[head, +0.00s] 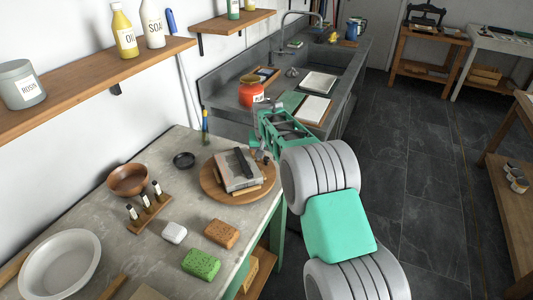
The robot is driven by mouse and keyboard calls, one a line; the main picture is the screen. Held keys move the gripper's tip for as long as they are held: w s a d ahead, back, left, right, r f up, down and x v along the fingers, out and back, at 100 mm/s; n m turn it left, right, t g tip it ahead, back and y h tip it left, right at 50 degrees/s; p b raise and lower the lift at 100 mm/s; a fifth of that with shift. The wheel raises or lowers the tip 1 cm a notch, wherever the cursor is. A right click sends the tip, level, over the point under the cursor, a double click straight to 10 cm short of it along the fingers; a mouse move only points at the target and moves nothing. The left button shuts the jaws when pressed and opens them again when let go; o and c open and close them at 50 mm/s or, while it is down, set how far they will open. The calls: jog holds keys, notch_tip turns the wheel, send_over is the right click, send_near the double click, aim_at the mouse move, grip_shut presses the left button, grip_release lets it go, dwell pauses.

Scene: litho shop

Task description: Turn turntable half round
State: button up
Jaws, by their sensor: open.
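The turntable (208,185) is a round wooden disc on the grey worktop, near its right edge. A light stone slab (232,178) lies on it over a wooden piece, with a dark bar (244,163) on top. My gripper (263,156) is at the far right rim of the turntable, beside the slab. Its jaws are open, with nothing seen between them. The arm comes in from the lower right, and part of the gripper is hard to make out. I cannot tell whether a finger touches the disc or slab.
Left of the turntable are a small black dish (184,160), a wooden bowl (128,180) and a rack of small bottles (150,210). In front lie a white block (174,232), a brown sponge (221,233) and a green sponge (201,264). A red jar (251,92) stands behind.

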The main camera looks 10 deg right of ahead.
jog(key=shift+w+f, duration=0.3)
jog(key=shift+f, duration=0.3)
jog(key=shift+c, duration=0.4)
grip_shut()
dwell(0.6)
